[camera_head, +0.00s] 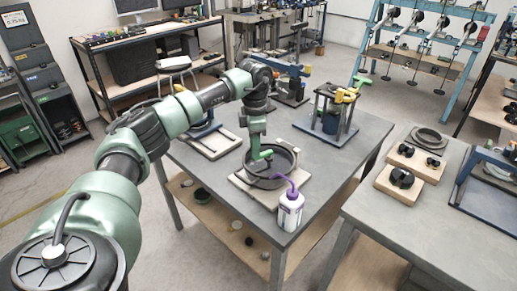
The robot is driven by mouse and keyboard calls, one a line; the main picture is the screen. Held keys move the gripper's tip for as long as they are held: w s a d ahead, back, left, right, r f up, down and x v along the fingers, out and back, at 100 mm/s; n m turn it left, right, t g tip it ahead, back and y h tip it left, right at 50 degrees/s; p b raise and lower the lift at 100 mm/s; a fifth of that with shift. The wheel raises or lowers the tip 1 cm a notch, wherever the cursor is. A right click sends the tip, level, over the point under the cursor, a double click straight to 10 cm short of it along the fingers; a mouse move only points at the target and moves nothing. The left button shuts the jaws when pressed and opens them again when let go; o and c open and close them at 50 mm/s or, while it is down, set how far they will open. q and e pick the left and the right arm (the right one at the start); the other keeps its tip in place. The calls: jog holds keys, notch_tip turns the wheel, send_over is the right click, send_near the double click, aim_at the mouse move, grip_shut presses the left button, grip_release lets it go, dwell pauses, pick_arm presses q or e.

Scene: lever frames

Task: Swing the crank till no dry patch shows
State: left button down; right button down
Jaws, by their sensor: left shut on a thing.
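A round dark pan (283,158) sits on a light base board (242,186) near the front of the grey table. My left arm reaches in from the left. My left gripper (257,150) points down at the left part of the pan, shut on what seems to be the green crank handle (266,154). The crank's lower part and much of the pan's inside are hidden or too small to make out. I cannot tell from here whether a dry patch shows. My right gripper is not in view.
A white bottle with a purple spout (290,210) stands at the table's front corner, close to the pan. A dark-framed press (331,112) stands further back. A second table at right holds boards with black weights (402,178). The table's right part is clear.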

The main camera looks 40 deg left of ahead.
pick_arm(q)
jog(key=m, duration=0.2)
jog(key=w+a+m, duration=0.1)
jog(key=a+m, duration=0.1)
jog(key=m, duration=0.1)
jog(key=shift+w+a+r+m, duration=0.1)
jog(key=shift+w+r+m, duration=0.05)
jog(key=shift+w+m, duration=0.15)
jog(key=w+m, duration=0.1)
jog(key=m, duration=0.1)
jog(key=a+m, duration=0.1)
jog(key=m, duration=0.1)
jog(key=shift+w+m+p, duration=0.3)
jog(key=shift+w+p, duration=0.05)
jog(key=shift+w, duration=0.05)
jog(key=shift+w+a+m, duration=0.15)
jog(key=shift+w+m, duration=0.15)
jog(key=shift+m, duration=0.4)
jog(key=c, duration=1.3)
grip_release()
jog(key=shift+r+b, duration=0.85)
jog(key=shift+r, duration=3)
